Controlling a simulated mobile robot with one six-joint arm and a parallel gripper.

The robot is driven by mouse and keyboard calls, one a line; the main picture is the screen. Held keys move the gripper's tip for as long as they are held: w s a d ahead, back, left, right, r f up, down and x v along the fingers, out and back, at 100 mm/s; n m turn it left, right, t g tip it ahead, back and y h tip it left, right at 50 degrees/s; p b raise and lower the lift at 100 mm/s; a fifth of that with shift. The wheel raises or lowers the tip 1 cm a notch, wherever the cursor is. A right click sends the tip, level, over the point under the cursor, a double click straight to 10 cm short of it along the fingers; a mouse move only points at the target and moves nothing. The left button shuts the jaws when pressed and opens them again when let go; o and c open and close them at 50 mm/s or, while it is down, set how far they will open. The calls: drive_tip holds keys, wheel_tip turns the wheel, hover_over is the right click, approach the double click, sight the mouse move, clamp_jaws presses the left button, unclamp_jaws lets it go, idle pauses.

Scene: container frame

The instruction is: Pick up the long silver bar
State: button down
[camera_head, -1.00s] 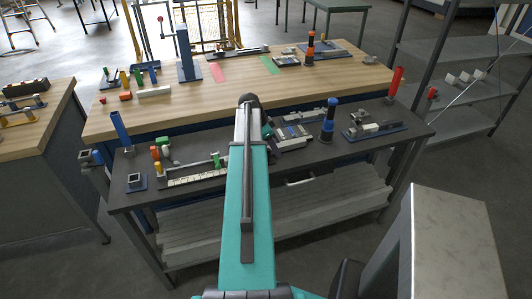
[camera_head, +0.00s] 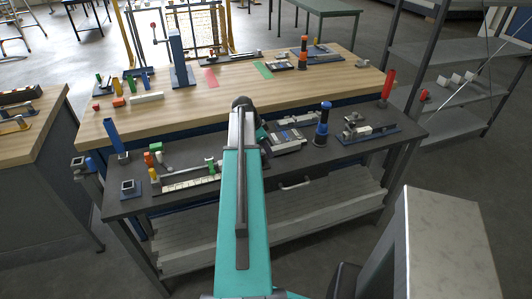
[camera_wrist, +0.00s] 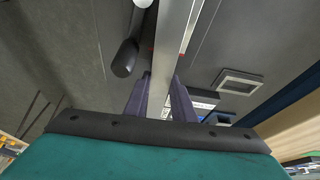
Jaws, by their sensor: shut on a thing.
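In the wrist view, the long silver bar (camera_wrist: 174,32) runs from the top edge down between the two dark fingers of my gripper (camera_wrist: 164,88). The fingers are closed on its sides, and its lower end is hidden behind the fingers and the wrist. In the head view, my teal arm covers the middle of the dark workbench (camera_head: 225,190). My gripper and the held bar cannot be made out there.
A square socket (camera_wrist: 240,82) and a dark rounded part (camera_wrist: 124,58) lie near the bar. The bench also holds a blue-black cylinder (camera_head: 322,126) and a blue plate with fittings (camera_head: 370,132). A wooden table (camera_head: 330,80) stands behind, shelves (camera_head: 455,90) at right.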

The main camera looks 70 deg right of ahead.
wheel_tip(320, 180, up, 9)
drive_tip(key=b, duration=0.2)
drive_tip(key=shift+r+b, duration=0.2)
drive_tip(key=shift+b, duration=0.2)
drive_tip(key=shift+m, duration=0.3)
idle(0.5)
drive_tip(key=shift+w+a, duration=0.15)
drive_tip(key=shift+a, duration=0.15)
idle(0.4)
drive_tip(key=shift+f+b, duration=2.05)
drive_tip(key=shift+f, duration=2.05)
idle(1.4)
